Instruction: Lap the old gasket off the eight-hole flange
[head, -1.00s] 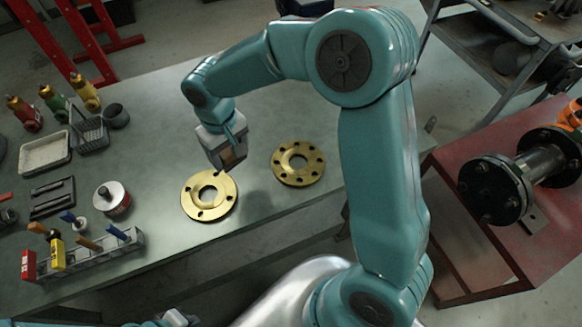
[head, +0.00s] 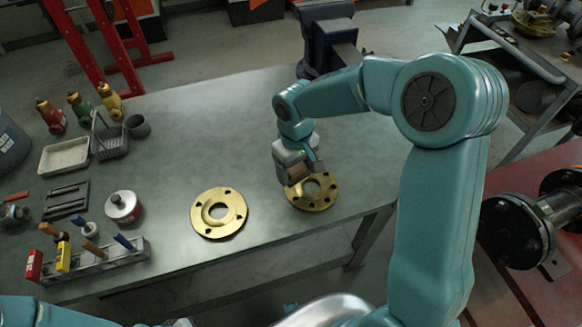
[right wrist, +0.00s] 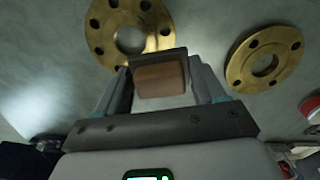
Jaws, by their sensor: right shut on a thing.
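The eight-hole flange (head: 322,201) is the right one of two brass-coloured rings lying flat on the bench; it shows at the upper left in the right wrist view (right wrist: 101,24). Its face has darker patches; I cannot make out a gasket edge. My right gripper (head: 296,176) is shut on a brown block with a dark plate (right wrist: 160,80), over the flange's upper left edge. The block hides part of the ring, and I cannot tell whether it touches. Part of my left arm shows at the bottom left, but its gripper does not.
A flange with fewer holes (head: 232,204) lies to the left. Further left are a round tin (head: 123,207), a tool rack (head: 100,264), a shallow tray (head: 63,156) and a wire basket (head: 110,140). A vise (head: 330,40) stands behind. Pipework (head: 540,215) is at the right.

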